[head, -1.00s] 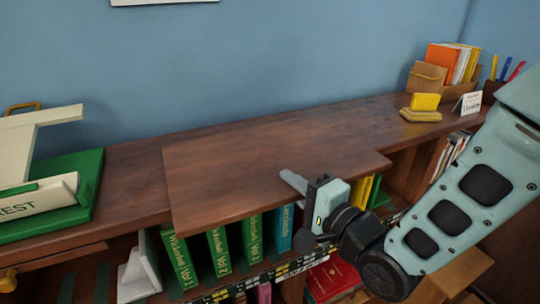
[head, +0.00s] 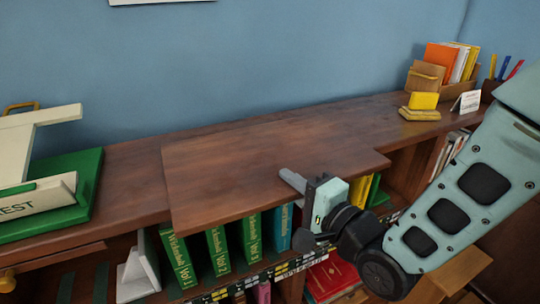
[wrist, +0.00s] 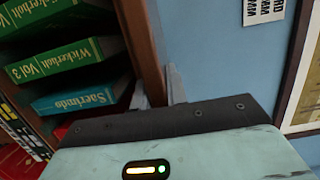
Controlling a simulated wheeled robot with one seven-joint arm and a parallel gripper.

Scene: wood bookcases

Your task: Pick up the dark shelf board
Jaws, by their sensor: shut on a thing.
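The dark shelf board (head: 240,165) is a flat reddish-brown panel on top of the bookcase, its front edge jutting out over the books below. My gripper (head: 299,208) is shut on this front edge, right of the board's middle, with one finger on top and the other beneath. In the wrist view the board (wrist: 143,40) shows edge-on as a brown strip between the two fingers of my gripper (wrist: 157,88). The fingertips' far ends are partly hidden by the board and the gripper body. I cannot see any gap between the board and the bookcase top.
The bookcase top (head: 130,165) carries a green base (head: 85,190) with a white stand at left. A yellow block (head: 424,101), a small card (head: 470,102), a file holder (head: 458,90) and a pen cup (head: 489,90) stand at right. The blue wall is behind.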

